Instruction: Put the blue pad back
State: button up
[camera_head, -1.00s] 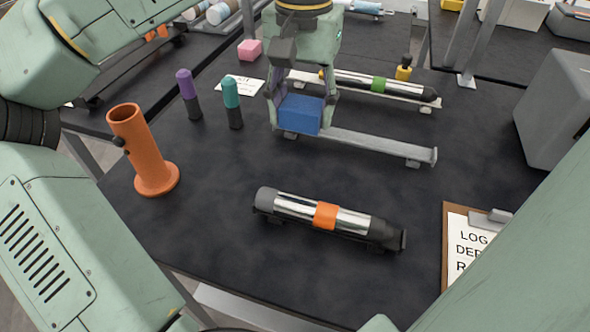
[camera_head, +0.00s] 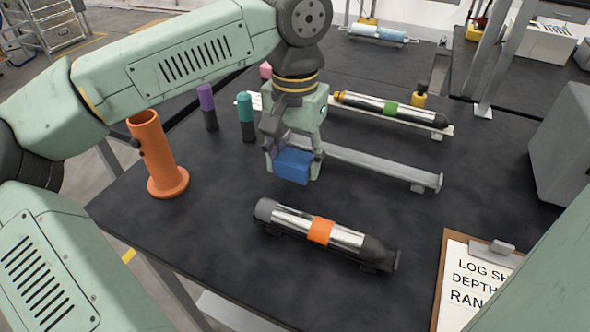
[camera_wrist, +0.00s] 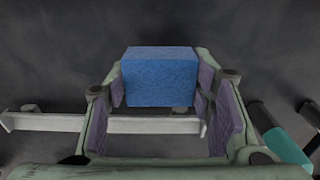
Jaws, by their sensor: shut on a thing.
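The blue pad (camera_head: 292,166) is a small blue block between the fingers of my gripper (camera_head: 291,158). In the wrist view the blue pad (camera_wrist: 160,76) sits between the two purple-lined fingers of my gripper (camera_wrist: 162,85), which is shut on it. The head view shows the pad in front of the left part of an empty grey rail (camera_head: 375,166). The same rail (camera_wrist: 110,124) passes behind the fingers in the wrist view. I cannot tell the exact height of the pad above the table.
An orange-banded cylinder (camera_head: 320,231) lies in front, and a green-banded one (camera_head: 390,107) lies behind the rail. An orange tube stand (camera_head: 155,155), purple marker (camera_head: 207,106) and teal marker (camera_head: 246,117) stand left. A clipboard (camera_head: 470,280) lies right. Dark table (camera_head: 220,205) is clear front left.

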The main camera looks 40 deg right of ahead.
aim_at(295, 174)
jog(key=shift+f, duration=1.55)
jog(key=shift+f, duration=0.1)
jog(key=shift+f, duration=0.15)
jog(key=o, duration=1)
notch_tip(295, 174, up, 12)
jog(key=shift+r+b, duration=0.25)
jog(key=shift+b, duration=0.05)
